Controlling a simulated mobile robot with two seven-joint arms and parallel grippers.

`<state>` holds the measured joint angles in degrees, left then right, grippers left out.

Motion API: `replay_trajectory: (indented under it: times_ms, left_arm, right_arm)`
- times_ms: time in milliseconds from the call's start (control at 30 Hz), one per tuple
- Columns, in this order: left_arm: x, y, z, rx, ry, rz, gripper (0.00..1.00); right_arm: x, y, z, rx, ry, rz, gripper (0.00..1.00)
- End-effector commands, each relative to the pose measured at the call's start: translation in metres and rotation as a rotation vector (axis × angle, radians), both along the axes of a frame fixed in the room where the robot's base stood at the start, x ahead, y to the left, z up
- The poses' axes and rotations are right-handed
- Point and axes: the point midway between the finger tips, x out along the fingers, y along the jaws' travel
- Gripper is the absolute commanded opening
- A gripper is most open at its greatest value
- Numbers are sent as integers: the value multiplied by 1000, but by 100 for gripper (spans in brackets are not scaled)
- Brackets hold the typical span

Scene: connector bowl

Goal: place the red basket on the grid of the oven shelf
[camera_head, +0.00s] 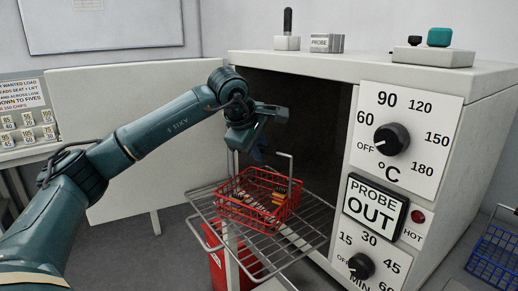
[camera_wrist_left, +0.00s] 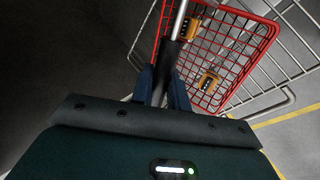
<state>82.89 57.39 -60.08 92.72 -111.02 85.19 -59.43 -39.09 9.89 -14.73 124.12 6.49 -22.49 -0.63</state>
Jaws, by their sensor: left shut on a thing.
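The red wire basket (camera_head: 262,208) is over the pulled-out wire grid of the oven shelf (camera_head: 310,228); I cannot tell for sure whether it rests on the wires. It looks roughly level and holds several small brown-and-orange parts. Its grey handle posts rise at both sides. My left gripper (camera_head: 258,152) is above the basket, shut on its handle. In the left wrist view the blue fingers (camera_wrist_left: 165,85) close around the handle's dark grip, with the basket (camera_wrist_left: 203,88) beyond. The grip is mostly hidden in the head view. My right gripper is not in view.
The oven (camera_head: 425,150) stands open, its dark cavity behind the shelf. Its open door (camera_head: 125,120) is at the left. A blue wire basket (camera_head: 495,255) is at the right edge. A red object (camera_head: 217,270) is below the shelf.

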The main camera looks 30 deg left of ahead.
Motion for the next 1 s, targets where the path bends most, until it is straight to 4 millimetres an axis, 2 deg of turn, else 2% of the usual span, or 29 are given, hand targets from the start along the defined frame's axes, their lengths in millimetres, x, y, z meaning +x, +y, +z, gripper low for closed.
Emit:
replay_trajectory:
  times_ms: [167, 200, 433, 767, 867, 1000]
  left_arm:
    - [0, 0, -1, -1, -4, -1, 0]
    - [0, 0, -2, -1, 0, -1, 19]
    - [0, 0, -2, -1, 0, -1, 38]
    - [-1, 0, 4, -1, -1, -1, 38]
    - [-8, 0, 14, -2, -3, -1, 38]
    - [-24, 0, 39, -2, -5, -1, 38]
  right_arm:
    - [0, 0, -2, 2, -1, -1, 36]
    - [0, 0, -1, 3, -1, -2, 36]
    - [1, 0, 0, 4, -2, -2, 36]
    - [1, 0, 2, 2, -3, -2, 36]
    - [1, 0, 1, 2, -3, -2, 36]
    - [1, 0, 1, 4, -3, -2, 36]
